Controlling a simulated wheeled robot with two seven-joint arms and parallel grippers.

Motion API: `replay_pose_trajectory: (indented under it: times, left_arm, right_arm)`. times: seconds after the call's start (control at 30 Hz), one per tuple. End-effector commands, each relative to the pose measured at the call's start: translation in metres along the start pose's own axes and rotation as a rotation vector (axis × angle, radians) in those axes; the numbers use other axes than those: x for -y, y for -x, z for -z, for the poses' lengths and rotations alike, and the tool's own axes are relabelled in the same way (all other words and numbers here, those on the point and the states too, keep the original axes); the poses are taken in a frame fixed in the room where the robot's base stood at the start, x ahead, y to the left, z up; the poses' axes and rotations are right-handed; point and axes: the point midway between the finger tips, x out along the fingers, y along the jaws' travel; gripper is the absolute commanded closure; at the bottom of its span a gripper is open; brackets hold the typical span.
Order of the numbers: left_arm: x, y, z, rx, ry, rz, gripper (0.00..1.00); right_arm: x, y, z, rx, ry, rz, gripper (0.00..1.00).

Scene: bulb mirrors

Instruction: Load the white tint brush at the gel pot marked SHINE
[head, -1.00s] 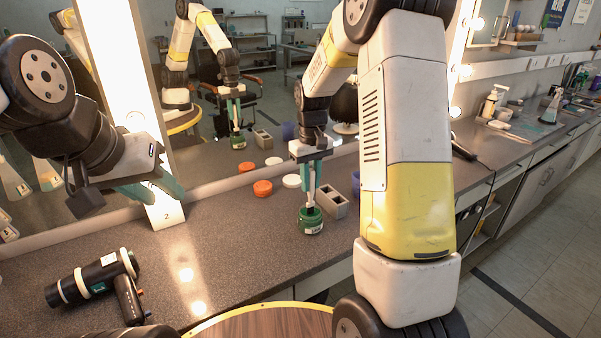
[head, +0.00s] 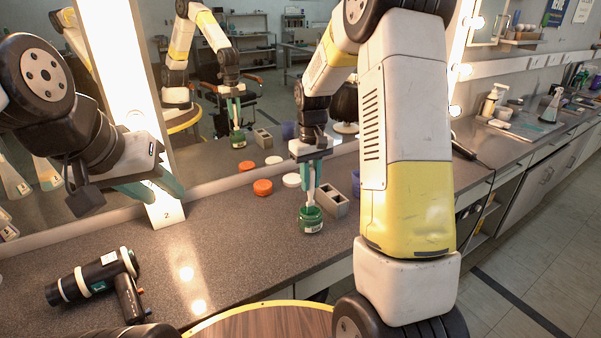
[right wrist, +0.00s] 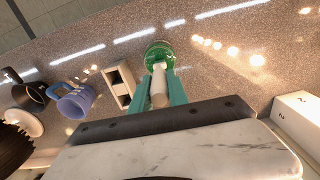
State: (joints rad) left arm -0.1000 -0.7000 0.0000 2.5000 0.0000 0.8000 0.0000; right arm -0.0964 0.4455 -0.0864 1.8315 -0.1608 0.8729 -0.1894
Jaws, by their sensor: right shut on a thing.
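My right gripper (head: 312,165) is shut on the white tint brush (head: 311,182), which points down. The brush's lower end is in or at the mouth of a green pot (head: 311,219) on the counter. In the right wrist view, the brush (right wrist: 159,92) stands between the teal fingers (right wrist: 160,88), over the green pot (right wrist: 158,54). A pale label shows on the pot, but I cannot read it. The tip of the brush is hidden by the pot. My left gripper (head: 155,190) is at the left near the mirror, with nothing seen in it; its finger gap is unclear.
An orange lid (head: 263,187), a white lid (head: 292,180) and a grey two-hole block (head: 334,201) stand near the pot. A blue-violet mug (right wrist: 76,102) is beyond the block. A hair dryer (head: 95,283) lies at the left. The counter's front middle is clear.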

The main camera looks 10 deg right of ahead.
Motion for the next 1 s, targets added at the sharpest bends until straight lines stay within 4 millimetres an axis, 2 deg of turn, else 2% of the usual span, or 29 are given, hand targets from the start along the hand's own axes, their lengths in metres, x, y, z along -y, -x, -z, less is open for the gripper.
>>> replay_pose_trajectory:
  times: [0.17,1.0]
  left_arm:
    - [0.000,0.000,0.000,0.000,0.000,0.000,0.64]
    - [0.000,0.000,0.000,0.000,0.000,0.000,0.64]
  right_arm:
    - [0.000,0.004,-0.001,0.003,0.000,0.001,1.00]
    - [0.000,0.068,0.000,0.001,0.001,0.001,1.00]
